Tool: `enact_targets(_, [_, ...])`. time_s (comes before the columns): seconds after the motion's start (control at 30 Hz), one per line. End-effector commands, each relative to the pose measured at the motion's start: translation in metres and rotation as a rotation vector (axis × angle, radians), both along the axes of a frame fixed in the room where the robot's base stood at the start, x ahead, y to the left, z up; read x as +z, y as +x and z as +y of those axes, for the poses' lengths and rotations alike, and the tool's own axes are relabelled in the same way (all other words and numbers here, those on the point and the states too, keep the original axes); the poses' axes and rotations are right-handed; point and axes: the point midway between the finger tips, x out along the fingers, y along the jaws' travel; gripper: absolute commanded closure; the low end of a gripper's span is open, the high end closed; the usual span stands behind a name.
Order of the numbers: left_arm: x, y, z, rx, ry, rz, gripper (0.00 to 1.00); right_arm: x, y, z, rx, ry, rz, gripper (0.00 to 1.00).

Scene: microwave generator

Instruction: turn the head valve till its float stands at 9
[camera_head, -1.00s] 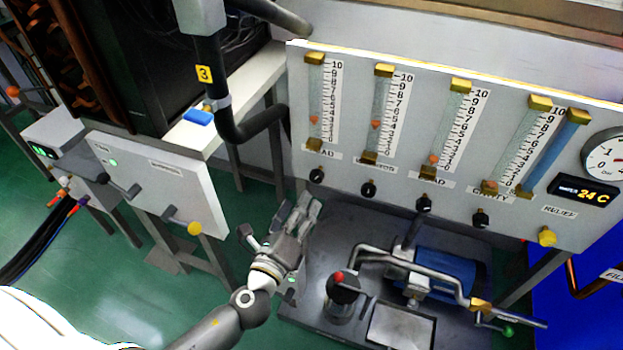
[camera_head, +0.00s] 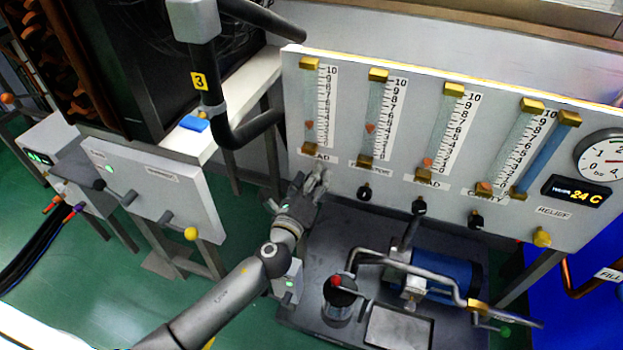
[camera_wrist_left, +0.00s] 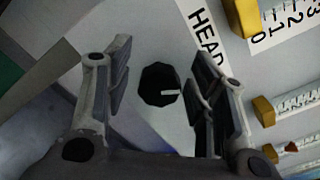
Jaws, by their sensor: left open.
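The head valve is a black faceted knob (camera_wrist_left: 160,84) with a white mark pointing right in the left wrist view. It sits on the panel beside the printed HEAD label (camera_wrist_left: 207,35). My left gripper (camera_wrist_left: 160,58) is open, with one finger to each side of the knob and a gap on both sides. In the head view my left gripper (camera_head: 314,180) is at the panel's lower left and hides the knob. The head float (camera_head: 309,125) is reddish and stands low in the leftmost tube, roughly at 3 to 4; I cannot read it exactly. My right gripper is not in view.
Other black knobs (camera_head: 364,192) and a yellow relief knob (camera_head: 541,237) line the panel's lower edge to the right. A pump with bent pipes (camera_head: 440,275) stands below. A black pipe (camera_head: 248,128) and a white table (camera_head: 235,95) are at the left.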

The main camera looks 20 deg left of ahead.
Motion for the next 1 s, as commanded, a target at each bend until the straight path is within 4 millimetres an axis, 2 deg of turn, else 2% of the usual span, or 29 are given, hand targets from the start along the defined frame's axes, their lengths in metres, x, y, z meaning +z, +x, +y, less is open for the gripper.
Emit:
enact_targets(0.23, [0.0001, 0.0006, -0.0002, 0.000, 0.000, 0.000, 0.49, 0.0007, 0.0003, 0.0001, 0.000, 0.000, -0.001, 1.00])
enact_targets(0.6, [0.0001, 0.0004, -0.0001, 0.000, 0.000, 0.000, 0.95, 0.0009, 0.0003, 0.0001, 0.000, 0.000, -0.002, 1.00])
enact_targets(0.87, [-0.0008, 0.0002, -0.0001, 0.000, -0.027, 0.001, 0.95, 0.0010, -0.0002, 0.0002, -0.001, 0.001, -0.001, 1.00])
enact_targets(1.0, [-0.0019, 0.0001, 0.0001, 0.001, -0.085, 0.004, 0.95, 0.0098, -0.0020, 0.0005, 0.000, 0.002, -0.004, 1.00])
